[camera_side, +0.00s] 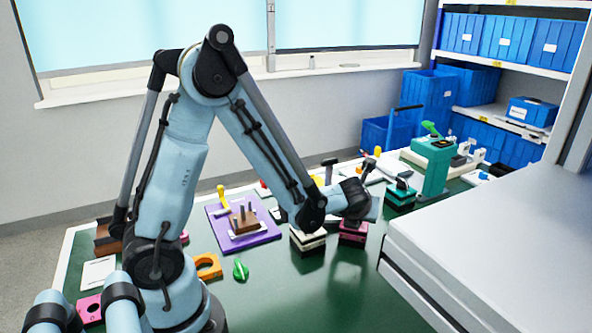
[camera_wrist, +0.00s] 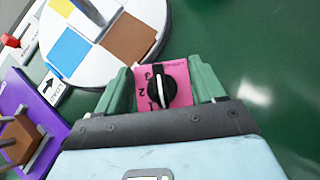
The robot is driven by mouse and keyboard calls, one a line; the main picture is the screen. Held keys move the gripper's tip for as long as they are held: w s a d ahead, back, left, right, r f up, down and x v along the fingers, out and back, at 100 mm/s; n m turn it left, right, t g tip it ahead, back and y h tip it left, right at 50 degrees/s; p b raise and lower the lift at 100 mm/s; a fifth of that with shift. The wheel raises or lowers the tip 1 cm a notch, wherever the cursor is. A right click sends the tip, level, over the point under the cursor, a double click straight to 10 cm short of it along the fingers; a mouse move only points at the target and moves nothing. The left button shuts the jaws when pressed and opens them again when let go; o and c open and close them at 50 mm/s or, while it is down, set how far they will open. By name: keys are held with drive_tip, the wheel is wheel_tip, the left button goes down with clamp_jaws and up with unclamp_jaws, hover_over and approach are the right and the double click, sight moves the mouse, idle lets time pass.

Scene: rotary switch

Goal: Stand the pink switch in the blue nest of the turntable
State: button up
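The pink switch (camera_wrist: 178,112) has a black knob with a white pointer and numbers on its face. In the wrist view it sits between the two green fingers of my gripper (camera_wrist: 163,92), close against both; whether they press on it I cannot tell. In the side view the pink switch (camera_side: 352,233) is below my gripper, low over the green table. The turntable (camera_wrist: 142,69) is a white disc at the upper left of the wrist view, apart from the switch. Its blue nest (camera_wrist: 71,46) looks empty and lies beside a brown and a yellow patch.
A black and white block (camera_side: 308,240) stands left of the switch. A purple board (camera_side: 222,238) with a brown pegged block is farther left. A teal block (camera_side: 400,195) stands to the right. The grey cabinet (camera_side: 490,240) edges the front right. Green table is clear in front.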

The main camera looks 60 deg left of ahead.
drive_tip(key=o, duration=0.4)
drive_tip(key=shift+r, duration=0.15)
drive_tip(key=s+d+r+n+h, duration=0.2)
drive_tip(key=s+d+r+n, duration=0.1)
drive_tip(key=n, duration=0.5)
drive_tip(key=s+d+r+n+h, duration=0.2)
drive_tip(key=s+n, duration=0.3)
drive_tip(key=n, duration=0.4)
drive_tip(key=s+d+r+n+h, duration=0.2)
drive_tip(key=s+d+r+n, duration=0.2)
drive_tip(key=n, duration=0.4)
drive_tip(key=shift+s+n+t, duration=0.3)
drive_tip(key=shift+s+n, duration=0.1)
drive_tip(key=shift+s, duration=0.2)
drive_tip(key=shift+s+d+r+n, duration=0.1)
drive_tip(key=shift+d+n, duration=0.05)
drive_tip(key=shift+n, duration=0.45)
drive_tip(key=shift+c, duration=1.2)
